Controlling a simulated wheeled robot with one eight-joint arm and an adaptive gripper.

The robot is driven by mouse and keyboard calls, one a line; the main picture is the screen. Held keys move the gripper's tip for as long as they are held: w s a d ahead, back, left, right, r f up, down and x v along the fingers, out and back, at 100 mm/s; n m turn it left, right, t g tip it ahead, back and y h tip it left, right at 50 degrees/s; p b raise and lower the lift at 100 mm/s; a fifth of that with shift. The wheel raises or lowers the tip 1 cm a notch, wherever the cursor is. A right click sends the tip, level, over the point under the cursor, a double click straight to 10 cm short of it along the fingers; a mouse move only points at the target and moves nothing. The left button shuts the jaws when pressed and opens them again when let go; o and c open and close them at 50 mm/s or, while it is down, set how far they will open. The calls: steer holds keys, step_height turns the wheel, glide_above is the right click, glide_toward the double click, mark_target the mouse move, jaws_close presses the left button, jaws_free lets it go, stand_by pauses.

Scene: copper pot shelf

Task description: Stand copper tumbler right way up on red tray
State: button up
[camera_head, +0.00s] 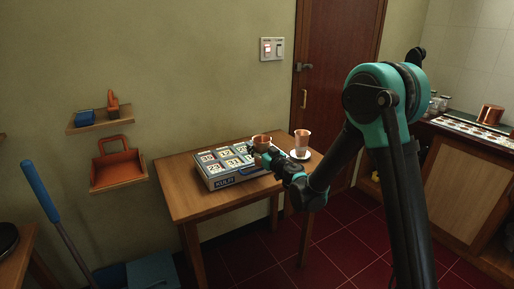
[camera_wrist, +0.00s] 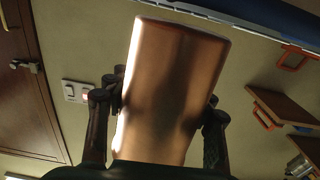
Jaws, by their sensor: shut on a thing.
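That view looks upside down against the room. In the head view a copper piece (camera_head: 261,139) shows just above my gripper; I cannot clearly tell which end is up. A second copper tumbler (camera_head: 302,143) stands upright on a small white dish. A red tray-like piece with a handle (camera_head: 118,168) sits on the lower wall shelf.
The blue and white box (camera_head: 238,183) covers much of the wooden table (camera_head: 187,201). The upper wall shelf (camera_head: 99,121) holds a blue item and an orange one. The table's front left corner is bare.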

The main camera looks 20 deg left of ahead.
steer(key=shift+f, duration=0.55)
steer(key=o, duration=1.3)
steer(key=shift+o, duration=0.2)
steer(key=shift+r, duration=0.15)
